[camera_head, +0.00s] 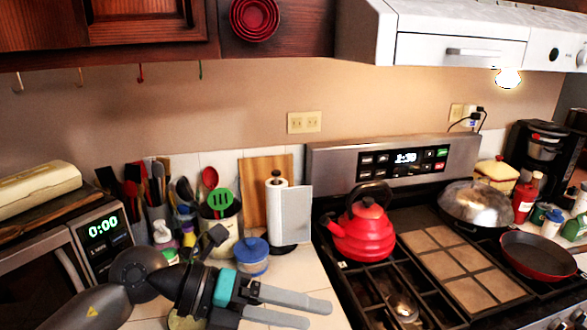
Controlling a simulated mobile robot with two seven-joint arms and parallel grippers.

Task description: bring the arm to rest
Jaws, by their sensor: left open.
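My left arm comes in from the lower left of the head view, over the counter beside the stove. My left gripper (318,313) points right, with its two grey fingers apart and nothing between them. Its fingertips are close to the stove's left edge in the picture. The gripper hides part of the counter and the lower parts of some items behind it. My right gripper is not in view.
A red kettle (364,232) stands on the stove, right of the gripper. A lidded pan (476,203) and a red skillet (538,254) are farther right. A blue-lidded jar (251,257), utensil crock (222,230) and paper towel holder (290,210) stand behind the gripper. A microwave (40,262) is left.

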